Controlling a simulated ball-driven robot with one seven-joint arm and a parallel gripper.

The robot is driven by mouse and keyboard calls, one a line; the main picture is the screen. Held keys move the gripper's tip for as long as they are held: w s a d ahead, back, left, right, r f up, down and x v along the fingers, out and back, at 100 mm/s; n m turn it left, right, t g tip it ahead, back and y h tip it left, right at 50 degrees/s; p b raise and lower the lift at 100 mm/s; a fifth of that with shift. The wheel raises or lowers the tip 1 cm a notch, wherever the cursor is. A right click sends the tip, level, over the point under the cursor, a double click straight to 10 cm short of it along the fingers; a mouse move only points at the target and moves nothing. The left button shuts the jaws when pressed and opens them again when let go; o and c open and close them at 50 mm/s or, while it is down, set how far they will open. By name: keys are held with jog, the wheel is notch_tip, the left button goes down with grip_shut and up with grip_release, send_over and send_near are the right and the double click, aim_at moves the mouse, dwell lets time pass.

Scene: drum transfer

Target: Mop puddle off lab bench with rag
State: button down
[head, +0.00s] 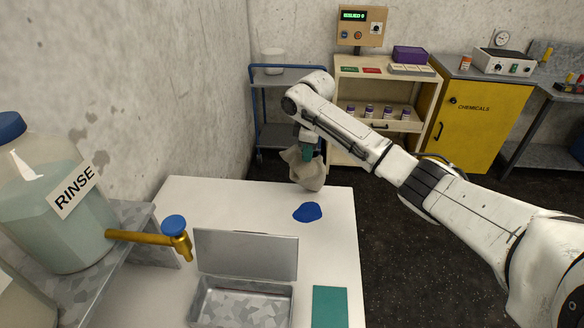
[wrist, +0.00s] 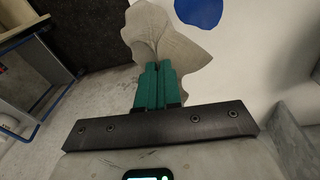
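A blue puddle (head: 307,212) lies on the white lab bench (head: 230,200), near its far right part. It also shows at the top of the wrist view (wrist: 198,12). My gripper (head: 307,153) is at the bench's far edge, beyond the puddle. Its green fingers (wrist: 158,70) are shut on a beige rag (wrist: 160,30), which hangs below them in the head view (head: 308,175). The rag is beside the puddle, with a gap of white bench between them. I cannot tell whether the rag's lower edge touches the bench.
An open metal box (head: 243,300) and a teal pad (head: 329,306) are at the near side of the bench. A RINSE jug (head: 60,200) with a brass tap (head: 150,238) stands left. A blue cart (head: 285,80) and yellow chemicals cabinet (head: 476,125) stand behind.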

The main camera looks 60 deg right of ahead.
jog(key=w+a+f+n+g, duration=0.1)
jog(key=w+a+f+n, duration=0.1)
jog(key=a+f, duration=0.3)
jog(key=b, duration=0.5)
send_over(292, 204)
jog(key=shift+n+y, duration=0.3)
jog(key=shift+y, duration=0.1)
jog(key=shift+f, duration=4.4)
jog(key=shift+r, duration=0.1)
jog(key=shift+c, duration=1.4)
grip_release()
jog(key=shift+f+b, duration=0.7)
jog(key=shift+f, duration=0.45)
jog(key=shift+r, duration=0.15)
jog(key=shift+c, duration=1.2)
